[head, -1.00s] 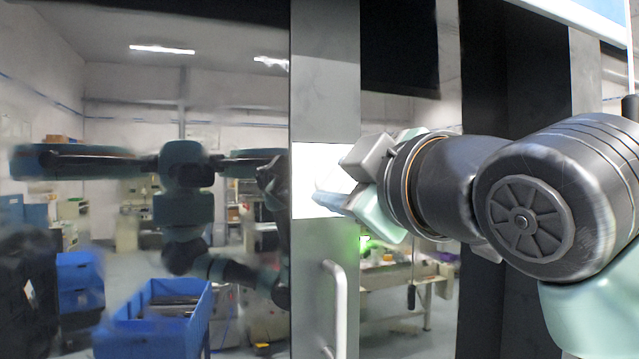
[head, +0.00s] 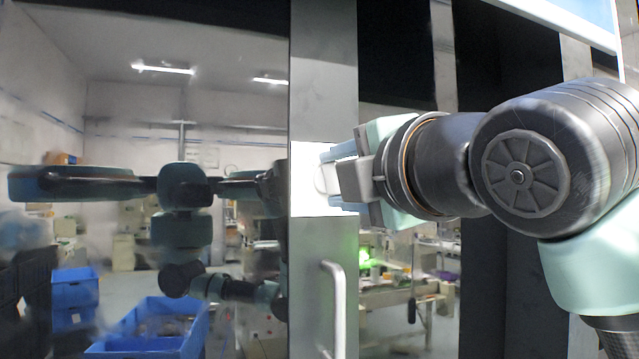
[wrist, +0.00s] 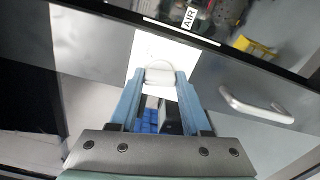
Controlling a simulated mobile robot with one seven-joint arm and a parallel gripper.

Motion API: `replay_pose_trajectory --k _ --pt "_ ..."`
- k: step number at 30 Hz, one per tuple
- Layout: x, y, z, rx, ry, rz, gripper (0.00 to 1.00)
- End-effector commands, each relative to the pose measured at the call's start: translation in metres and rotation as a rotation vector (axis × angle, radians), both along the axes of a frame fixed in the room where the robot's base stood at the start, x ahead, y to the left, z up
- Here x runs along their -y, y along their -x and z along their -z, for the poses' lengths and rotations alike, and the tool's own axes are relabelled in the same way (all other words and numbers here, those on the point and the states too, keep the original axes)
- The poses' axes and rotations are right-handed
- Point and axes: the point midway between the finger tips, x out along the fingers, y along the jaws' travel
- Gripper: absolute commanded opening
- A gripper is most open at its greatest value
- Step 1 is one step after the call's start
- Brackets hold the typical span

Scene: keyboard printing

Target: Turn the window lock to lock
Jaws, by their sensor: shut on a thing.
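The window lock is a small white loop-like handle on a white plate (head: 308,205) fixed to the grey window frame. In the wrist view the lock (wrist: 160,73) sits between the two blue fingertips. My gripper (head: 338,170) reaches in from the right and its blue fingers are shut on the lock. In the head view the lock (head: 321,179) shows partly at the left of the fingers, and the gripper body hides part of it. The wrist view shows my gripper (wrist: 162,78) with both fingers beside the lock.
A vertical white pull handle (head: 335,305) stands on the frame below the lock. It also shows at right in the wrist view (wrist: 256,105). Dark glass left of the frame reflects the room, a blue bin (head: 150,330) and my own body.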

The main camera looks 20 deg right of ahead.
Motion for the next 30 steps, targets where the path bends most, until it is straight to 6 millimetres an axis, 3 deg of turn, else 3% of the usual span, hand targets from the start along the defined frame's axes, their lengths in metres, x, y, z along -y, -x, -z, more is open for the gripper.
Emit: replay_pose_trajectory --k 15,30 --pt "0.0008 0.0002 -0.0007 0.016 0.430 0.003 0.00" --pt "0.0006 0.0001 -0.0010 0.022 0.588 0.002 0.00"
